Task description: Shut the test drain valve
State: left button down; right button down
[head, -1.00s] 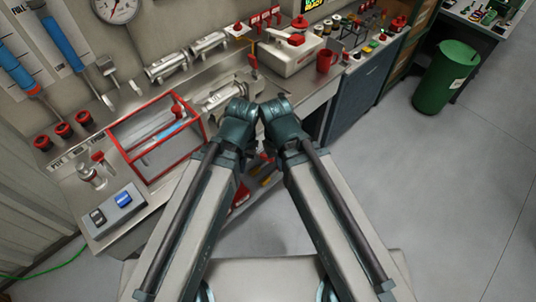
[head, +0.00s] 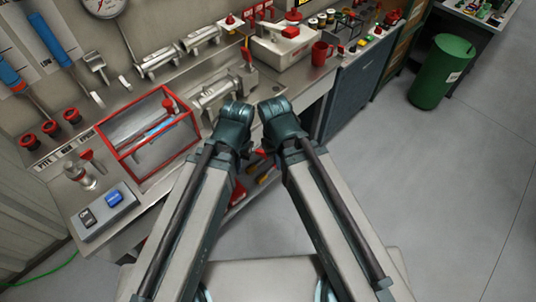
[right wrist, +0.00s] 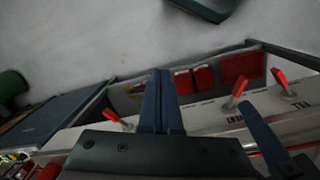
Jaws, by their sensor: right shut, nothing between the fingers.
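Several red valve levers show in the right wrist view: one lever (right wrist: 237,92) near the lettered strip, another lever (right wrist: 284,82) to its right, and a third lever (right wrist: 114,118) at the left. The lettering is too unclear to tell which is the test drain valve. My right gripper (right wrist: 161,76) is shut and empty, its dark blue fingers together in front of the bench front, apart from the levers. In the head view my folded arms hide most of it.
A red-framed clear box (head: 150,133) and a grey switch box (head: 103,210) sit on the bench's left. A red mug (head: 321,53) stands at the back. A green bin (head: 440,72) stands on open floor at right.

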jog(key=w+d+f+m+y+b, duration=0.1)
jog(key=w+d+f+b, duration=0.15)
jog(key=f+b, duration=1)
jog(key=w+d+f+m+y+b, duration=0.2)
jog(key=w+f+b, duration=0.1)
jog(key=f+b, duration=0.95)
jog(key=w+d+f+m+y+b, duration=0.1)
jog(key=w+d+f+b, duration=0.1)
jog(key=f+b, duration=1.1)
jog(key=w+a+r+m+t+y+b, duration=0.1)
jog(key=w+a+r+y, duration=0.1)
jog(key=w+r+y, duration=0.55)
jog(key=w+d+r+y, duration=0.2)
jog(key=d+r+y, duration=0.1)
jog(key=r, duration=0.2)
jog(key=w+d+r+t+y, duration=0.1)
jog(key=w+d+r+y, duration=0.2)
jog(key=r, duration=0.3)
jog(key=shift+w+r+y, duration=0.2)
jog(key=shift+y, duration=0.55)
jog(key=shift+a, duration=0.15)
